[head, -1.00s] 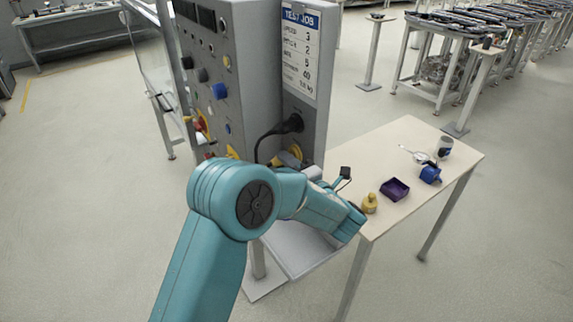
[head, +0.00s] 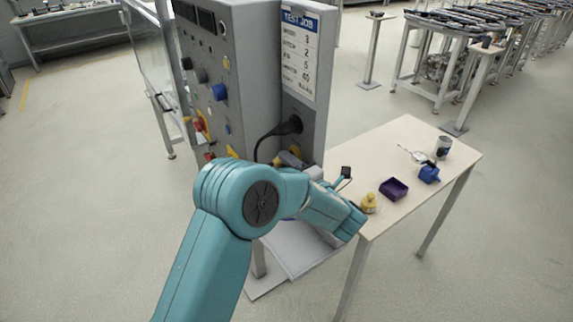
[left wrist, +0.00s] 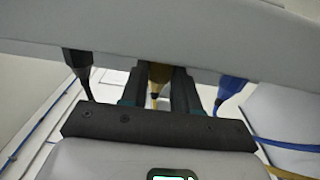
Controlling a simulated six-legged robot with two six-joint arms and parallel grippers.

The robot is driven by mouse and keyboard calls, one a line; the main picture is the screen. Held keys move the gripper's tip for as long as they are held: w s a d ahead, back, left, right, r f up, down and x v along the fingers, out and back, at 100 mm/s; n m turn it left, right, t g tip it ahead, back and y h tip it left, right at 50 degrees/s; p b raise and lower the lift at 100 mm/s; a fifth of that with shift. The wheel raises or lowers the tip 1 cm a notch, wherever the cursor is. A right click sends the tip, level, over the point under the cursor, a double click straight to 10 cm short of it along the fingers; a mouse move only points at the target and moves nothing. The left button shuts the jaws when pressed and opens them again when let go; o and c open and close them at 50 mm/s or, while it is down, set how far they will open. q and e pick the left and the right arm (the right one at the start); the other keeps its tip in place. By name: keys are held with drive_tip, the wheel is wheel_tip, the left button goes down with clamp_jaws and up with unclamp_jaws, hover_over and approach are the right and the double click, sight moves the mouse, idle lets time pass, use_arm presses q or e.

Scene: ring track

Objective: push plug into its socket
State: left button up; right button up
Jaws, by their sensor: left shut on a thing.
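The yellow plug (left wrist: 155,76) sits between the two dark fingers of my left gripper (left wrist: 160,90) in the left wrist view. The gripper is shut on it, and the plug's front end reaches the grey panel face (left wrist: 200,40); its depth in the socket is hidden. A black plug (left wrist: 80,68) stands at the panel on the left of it and a blue plug (left wrist: 230,88) on the right. In the head view the yellow plug (head: 295,153) shows low on the grey cabinet side, below the black plug (head: 291,125); my arm partly hides the gripper. My right gripper is not in view.
The grey cabinet (head: 258,80) has knobs on its front. A pale table (head: 412,140) stands to the right, bearing a yellow bottle-like item (head: 368,203), a purple tray (head: 394,189), a blue cup (head: 429,174) and a can (head: 443,147). Floor is clear in front.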

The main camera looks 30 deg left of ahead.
use_arm(q)
drive_tip(key=shift+w+d, duration=0.1)
drive_tip(key=shift+w, duration=0.15)
drive_tip(key=o, duration=1.1)
drive_tip(key=b+v, duration=0.2)
drive_tip(key=v, duration=1.4)
drive_tip(key=shift+s+d, duration=0.1)
drive_tip(key=shift+d, duration=0.1)
